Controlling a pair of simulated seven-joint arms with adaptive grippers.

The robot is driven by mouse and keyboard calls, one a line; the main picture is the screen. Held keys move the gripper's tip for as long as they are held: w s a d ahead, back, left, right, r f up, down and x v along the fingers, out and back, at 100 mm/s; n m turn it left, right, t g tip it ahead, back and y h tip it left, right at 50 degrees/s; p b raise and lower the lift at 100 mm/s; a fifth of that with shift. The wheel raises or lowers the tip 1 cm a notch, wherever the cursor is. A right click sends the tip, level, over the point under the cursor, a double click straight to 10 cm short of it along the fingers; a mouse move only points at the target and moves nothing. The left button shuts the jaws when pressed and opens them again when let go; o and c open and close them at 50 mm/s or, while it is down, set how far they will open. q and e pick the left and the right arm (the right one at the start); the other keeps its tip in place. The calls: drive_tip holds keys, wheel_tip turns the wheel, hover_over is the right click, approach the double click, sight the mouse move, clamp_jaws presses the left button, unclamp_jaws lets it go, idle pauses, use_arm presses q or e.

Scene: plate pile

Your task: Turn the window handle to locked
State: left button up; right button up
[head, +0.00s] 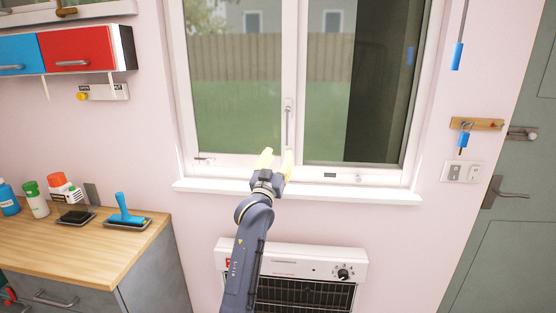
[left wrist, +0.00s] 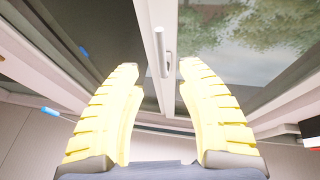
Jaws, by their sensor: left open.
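The window handle (head: 288,122) is a slim grey lever on the upright middle frame of the window (head: 297,50). It stands vertical in the head view, its long part running downward. My left gripper (head: 277,157), with yellow fingers, is open and empty just below the handle's lower end, above the sill. In the left wrist view the handle (left wrist: 162,54) shows beyond and between the tips of the two spread fingers; I see no contact. My right gripper is not in view.
The white sill (head: 350,193) runs under the window, with a heater (head: 290,262) on the wall below. A wooden counter (head: 100,245) with bottles and a blue-handled brush (head: 125,212) is at left. A door handle (head: 497,192) and hanging blue-tagged keys (head: 462,140) are at right.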

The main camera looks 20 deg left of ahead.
use_arm(q)
drive_tip(key=shift+s+f, duration=0.25)
drive_tip(key=shift+s, duration=0.35)
